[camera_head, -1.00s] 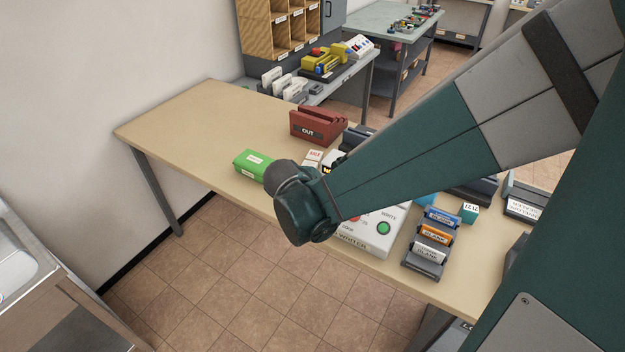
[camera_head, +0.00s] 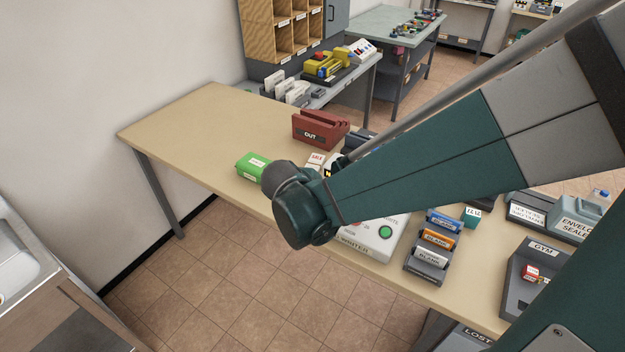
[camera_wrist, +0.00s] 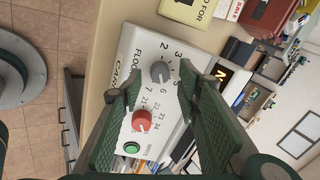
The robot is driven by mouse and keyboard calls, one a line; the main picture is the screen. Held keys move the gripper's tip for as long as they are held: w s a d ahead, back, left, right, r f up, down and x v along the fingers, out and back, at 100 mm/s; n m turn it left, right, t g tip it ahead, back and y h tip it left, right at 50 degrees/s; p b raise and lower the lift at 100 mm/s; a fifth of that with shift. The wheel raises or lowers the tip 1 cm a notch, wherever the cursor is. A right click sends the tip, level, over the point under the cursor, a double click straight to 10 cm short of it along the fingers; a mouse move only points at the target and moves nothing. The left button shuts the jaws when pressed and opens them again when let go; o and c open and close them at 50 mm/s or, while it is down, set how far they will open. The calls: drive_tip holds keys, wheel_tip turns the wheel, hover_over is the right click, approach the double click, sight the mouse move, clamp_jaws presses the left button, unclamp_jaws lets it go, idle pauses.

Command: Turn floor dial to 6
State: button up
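The white card writer (camera_head: 372,240) sits on the beige table, partly hidden behind my arm in the head view. In the wrist view its panel (camera_wrist: 133,48) shows the grey floor dial (camera_wrist: 160,71), with numbers around it including 2, 3, 6 and 7. I cannot tell clearly which number the dial points to. My gripper (camera_wrist: 158,82) is open, its two green fingers spread with the tips near the lower sides of the dial. Contact is not clear.
A red dial (camera_wrist: 141,120) and green button (camera_wrist: 132,148) lie between the fingers on the same panel. A green box (camera_head: 251,166), a red OUT tray (camera_head: 320,130) and a rack of cards (camera_head: 432,246) stand nearby. The table's left part is clear.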

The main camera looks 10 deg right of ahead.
drive_tip(key=v, duration=1)
idle(0.3)
drive_tip(key=shift+s, duration=0.1)
idle(0.4)
drive_tip(key=s+d+r+n+y, duration=0.1)
drive_tip(key=s+d+n, duration=0.2)
drive_tip(key=n, duration=0.4)
drive_tip(key=s+d+r+n+t+y, duration=0.1)
drive_tip(key=s+d+r+n+y, duration=0.1)
drive_tip(key=s+n, duration=0.4)
drive_tip(key=s+d+r+n+y, duration=0.2)
drive_tip(key=s+d+n, duration=0.1)
drive_tip(key=n, duration=0.7)
drive_tip(key=shift+s+d+t, duration=0.35)
drive_tip(key=shift+s+t, duration=0.05)
drive_tip(key=shift+s, duration=0.25)
